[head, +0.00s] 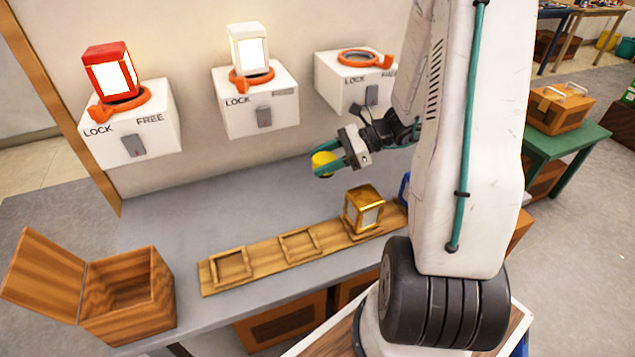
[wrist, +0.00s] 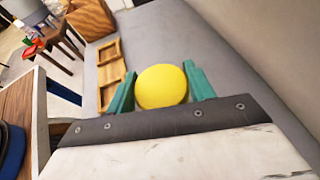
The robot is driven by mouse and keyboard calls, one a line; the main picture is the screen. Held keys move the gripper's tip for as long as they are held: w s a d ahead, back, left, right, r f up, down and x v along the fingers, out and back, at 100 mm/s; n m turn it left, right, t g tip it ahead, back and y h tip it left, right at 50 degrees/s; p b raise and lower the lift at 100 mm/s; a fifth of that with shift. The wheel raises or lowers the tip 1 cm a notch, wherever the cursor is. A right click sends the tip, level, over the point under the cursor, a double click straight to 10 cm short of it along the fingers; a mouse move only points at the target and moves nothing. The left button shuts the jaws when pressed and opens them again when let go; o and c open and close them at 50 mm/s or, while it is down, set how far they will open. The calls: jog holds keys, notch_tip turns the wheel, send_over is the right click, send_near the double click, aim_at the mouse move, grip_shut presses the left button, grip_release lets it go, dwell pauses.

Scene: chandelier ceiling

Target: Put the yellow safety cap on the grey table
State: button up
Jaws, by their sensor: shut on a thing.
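The yellow safety cap (head: 323,162) is held between the green fingers of my gripper (head: 326,164). In the wrist view the round yellow cap (wrist: 161,87) sits between the two fingertips (wrist: 160,84), and the jaws are shut on it. My gripper holds it in the air above the grey table (head: 200,210), in front of the white boxes on the wall. The bare grey tabletop (wrist: 215,55) also shows beyond the cap in the wrist view.
A wooden rack (head: 265,258) with two empty square frames and a gold lantern (head: 363,210) lies along the table. An open wooden box (head: 130,295) stands at left. White boxes with a red lamp (head: 112,75), a white lamp (head: 248,50) and an empty orange ring (head: 358,58) line the wall.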

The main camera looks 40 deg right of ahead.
jog(key=f, duration=0.5)
jog(key=shift+d, duration=0.35)
notch_tip(320, 180, down, 4)
jog(key=shift+s, duration=0.1)
jog(key=shift+w+d+f, duration=0.1)
jog(key=shift+w+f, duration=0.1)
jog(key=shift+f, duration=0.1)
jog(key=o, duration=1)
jog(key=shift+c, duration=0.2)
